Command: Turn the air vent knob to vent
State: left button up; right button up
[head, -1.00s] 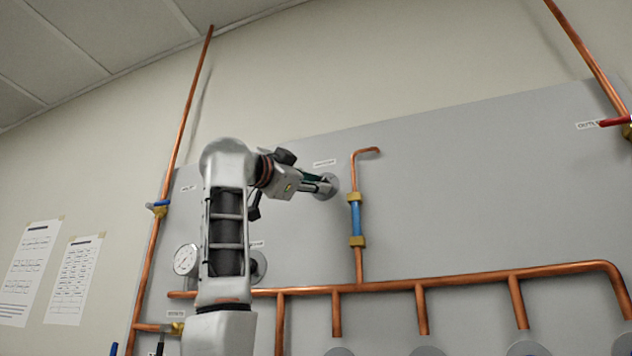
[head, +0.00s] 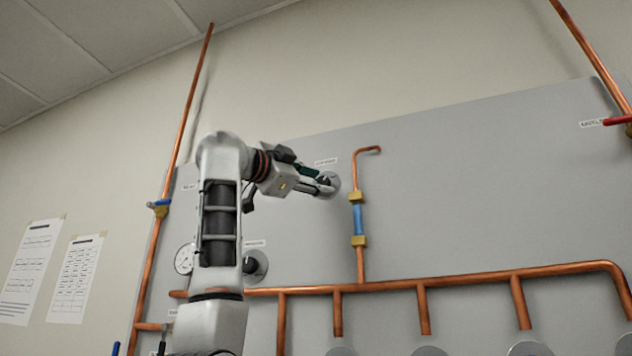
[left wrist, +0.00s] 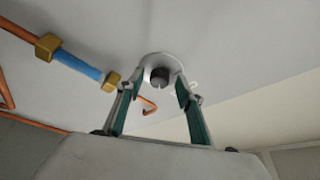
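A dark round knob on a pale disc (head: 331,181) is on the upper part of the grey panel, below a small label too blurred to read. In the left wrist view the dark knob (left wrist: 160,76) shows between the fingertips. My left gripper (head: 319,186) is at this knob, coming from the left. Its two green-padded fingers are spread, one to each side of the knob in the left wrist view (left wrist: 163,82); I cannot tell whether they touch it. A second dark knob (head: 252,265) sits lower left, partly behind my arm. My right gripper is out of view.
A copper pipe with a blue section (head: 358,220) stands right of the upper knob. A horizontal copper manifold (head: 450,280) runs below. A gauge (head: 184,259) and a blue-handled valve (head: 158,206) are at left.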

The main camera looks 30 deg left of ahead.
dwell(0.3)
pick_arm(q)
jog(key=v, duration=1.2)
jog(key=shift+d, duration=0.1)
